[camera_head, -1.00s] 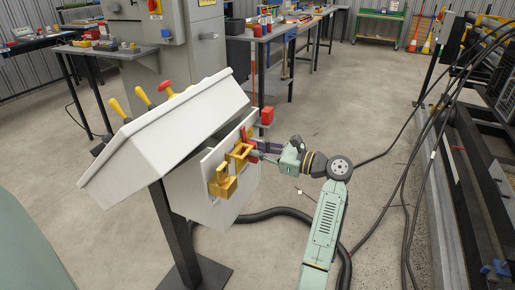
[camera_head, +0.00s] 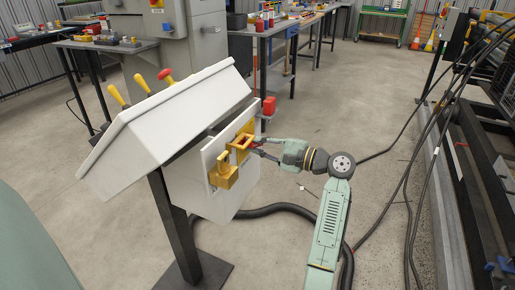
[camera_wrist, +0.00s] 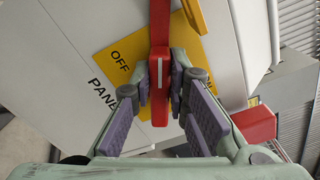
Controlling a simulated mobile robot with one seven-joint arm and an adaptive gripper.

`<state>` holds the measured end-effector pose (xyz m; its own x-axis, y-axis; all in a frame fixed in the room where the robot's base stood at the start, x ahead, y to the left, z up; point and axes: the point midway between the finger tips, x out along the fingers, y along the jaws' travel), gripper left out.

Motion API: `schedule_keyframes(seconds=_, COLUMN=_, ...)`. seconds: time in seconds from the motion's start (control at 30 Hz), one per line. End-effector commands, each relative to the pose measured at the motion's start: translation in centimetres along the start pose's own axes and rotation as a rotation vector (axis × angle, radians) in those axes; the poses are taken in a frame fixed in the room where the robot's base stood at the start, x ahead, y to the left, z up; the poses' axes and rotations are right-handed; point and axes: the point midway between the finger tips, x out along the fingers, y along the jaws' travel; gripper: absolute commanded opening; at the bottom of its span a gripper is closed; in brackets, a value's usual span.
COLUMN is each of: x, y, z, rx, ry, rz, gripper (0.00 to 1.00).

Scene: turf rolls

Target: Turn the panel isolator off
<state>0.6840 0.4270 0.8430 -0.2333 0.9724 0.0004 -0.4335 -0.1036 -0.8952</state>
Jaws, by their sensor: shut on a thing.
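The panel isolator is on the near face of a white sloped-top cabinet (camera_head: 200,165), beside yellow brackets (camera_head: 222,172). Its red handle (camera_wrist: 160,85) runs down the middle of the wrist view, over a yellow plate (camera_wrist: 120,58) marked "OFF". The "OFF" word shows just left of the handle. Lettering starting "PANE" is partly hidden by my fingers. My gripper (camera_wrist: 160,92) is shut on the red handle, one finger on each side. In the head view, my gripper (camera_head: 257,149) reaches the cabinet from the right and only a little red shows there.
Yellow and red knobbed levers (camera_head: 140,82) stand behind the cabinet's sloped top. A red box (camera_head: 269,106) is just past the cabinet. A black hose (camera_head: 275,208) lies on the floor. Open floor (camera_head: 345,100) lies to the right and behind.

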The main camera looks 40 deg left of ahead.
Motion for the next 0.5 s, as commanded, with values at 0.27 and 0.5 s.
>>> schedule_keyframes(seconds=0.27, x=-0.02, y=0.72, z=-0.17, rx=-0.239, ry=-0.001, rz=0.001, gripper=0.00)
schedule_keyframes(seconds=0.5, x=-0.01, y=0.91, z=-0.22, rx=-0.382, ry=-0.001, rz=0.002, gripper=0.00)
